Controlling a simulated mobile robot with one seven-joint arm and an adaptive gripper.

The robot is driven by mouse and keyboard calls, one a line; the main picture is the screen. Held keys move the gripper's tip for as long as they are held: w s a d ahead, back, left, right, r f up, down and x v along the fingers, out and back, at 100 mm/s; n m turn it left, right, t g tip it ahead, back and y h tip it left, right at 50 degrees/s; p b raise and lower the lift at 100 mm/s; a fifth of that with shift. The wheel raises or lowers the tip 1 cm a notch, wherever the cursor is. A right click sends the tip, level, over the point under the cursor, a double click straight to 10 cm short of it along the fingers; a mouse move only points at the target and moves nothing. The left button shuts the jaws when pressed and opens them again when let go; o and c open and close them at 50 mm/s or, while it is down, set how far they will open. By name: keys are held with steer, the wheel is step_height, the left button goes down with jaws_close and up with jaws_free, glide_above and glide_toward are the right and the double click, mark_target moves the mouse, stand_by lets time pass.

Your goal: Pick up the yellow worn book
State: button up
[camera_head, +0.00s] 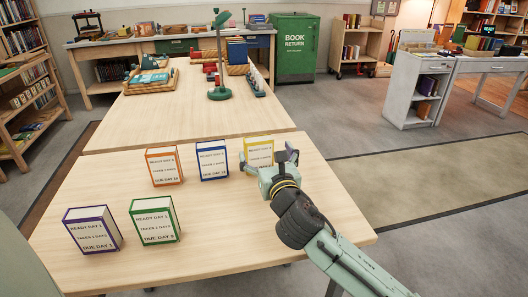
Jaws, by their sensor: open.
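The yellow book (258,149) stands upright on the near wooden table, at the right end of the back row. Its white cover carries printed text, and its lower right part is hidden by my gripper. My gripper (285,155) reaches in from the lower right, with its fingers open at the book's right side. I cannot tell whether a finger touches the book. Whether the book is worn is too small to tell.
An orange book (163,167) and a blue book (212,161) stand left of the yellow one. A purple book (92,231) and a green book (155,221) stand nearer. The table's (240,245) front right is clear. A green lamp (220,90) stands on the farther table.

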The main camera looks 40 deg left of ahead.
mark_target(260, 145)
steer(key=p+x, duration=0.2)
steer(key=x, duration=0.4)
steer(key=shift+s+a+f, duration=0.1)
steer(key=shift+s+f, duration=0.1)
steer(key=shift+w+a+f+p, duration=0.15)
steer(key=shift+w+a+p, duration=0.15)
steer(key=shift+w+a, duration=0.05)
steer(key=shift+c, duration=0.5)
steer(key=c, duration=1.3)
